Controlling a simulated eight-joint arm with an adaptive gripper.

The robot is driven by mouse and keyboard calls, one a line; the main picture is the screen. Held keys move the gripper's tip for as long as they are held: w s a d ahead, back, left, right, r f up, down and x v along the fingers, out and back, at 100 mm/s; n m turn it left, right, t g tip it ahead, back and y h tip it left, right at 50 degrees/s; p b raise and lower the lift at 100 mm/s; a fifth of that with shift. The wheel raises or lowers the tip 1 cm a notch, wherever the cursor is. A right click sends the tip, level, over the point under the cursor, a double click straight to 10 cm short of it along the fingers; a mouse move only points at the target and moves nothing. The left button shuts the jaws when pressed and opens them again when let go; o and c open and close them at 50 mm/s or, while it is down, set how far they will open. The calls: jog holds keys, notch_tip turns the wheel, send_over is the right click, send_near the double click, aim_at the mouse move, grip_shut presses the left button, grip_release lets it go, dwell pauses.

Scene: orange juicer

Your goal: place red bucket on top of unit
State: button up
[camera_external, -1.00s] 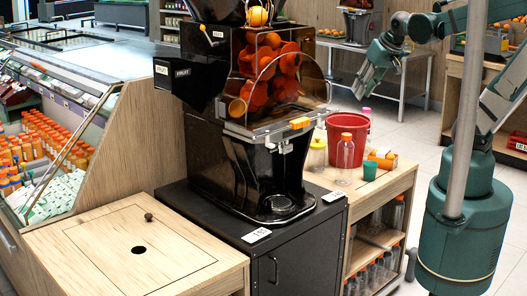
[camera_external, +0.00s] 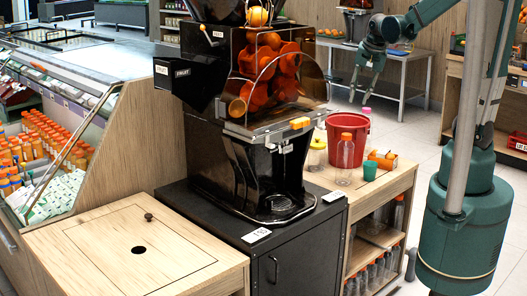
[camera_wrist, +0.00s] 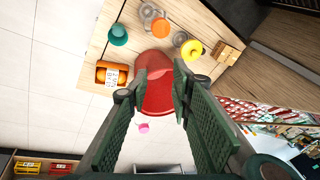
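The red bucket (camera_external: 359,124) stands upright on the wooden shelf unit (camera_external: 388,188) to the right of the juicer. In the wrist view the red bucket (camera_wrist: 155,62) is seen from above, between and beyond the fingers. My gripper (camera_external: 365,98) is open, points down and hangs above the bucket, apart from it. In the wrist view my gripper (camera_wrist: 161,88) shows its two fingers spread, with nothing held between them. A wooden unit with a flat top (camera_external: 115,225) stands front left; I cannot tell which unit the task names.
The black juicer (camera_external: 262,170) stands on a black cabinet (camera_external: 320,255) left of the bucket. Close to the bucket are an orange-capped bottle (camera_external: 345,155), a yellow-lidded jar (camera_external: 318,152), a green cup (camera_external: 370,171) and an orange box (camera_external: 383,159). The front-left top is mostly clear, with one small knob.

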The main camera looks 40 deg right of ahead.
jog(key=w+d+f+m, duration=0.1)
jog(key=d+f+m, duration=0.1)
jog(key=d+f, duration=0.1)
jog(key=w+d+f+m+g, duration=0.1)
jog(key=w+d+f+m, duration=0.1)
jog(key=d+f+m, duration=0.1)
jog(key=w+d+f+m+g+p, duration=0.1)
jog(key=d+f+m, duration=0.1)
jog(key=d+f, duration=0.2)
jog(key=shift+w+d+f+m, duration=0.15)
jog(key=shift+f+m, duration=0.05)
jog(key=shift+m, duration=0.1)
jog(key=shift+d+f, duration=0.2)
jog(key=shift+f, duration=0.15)
jog(key=shift+f, duration=0.15)
send_over(360, 142)
jog(key=shift+d+f+b, duration=0.15)
jog(key=shift+f+b, duration=0.1)
jog(key=shift+f, duration=1.35)
jog(key=shift+d+f+b, duration=0.1)
jog(key=shift+f+b, duration=0.1)
jog(key=shift+f, duration=1.4)
jog(key=shift+w+f+b, duration=0.15)
jog(key=shift+f+b, duration=0.35)
jog(key=shift+f, duration=2.1)
jog(key=shift+c, duration=0.4)
grip_shut()
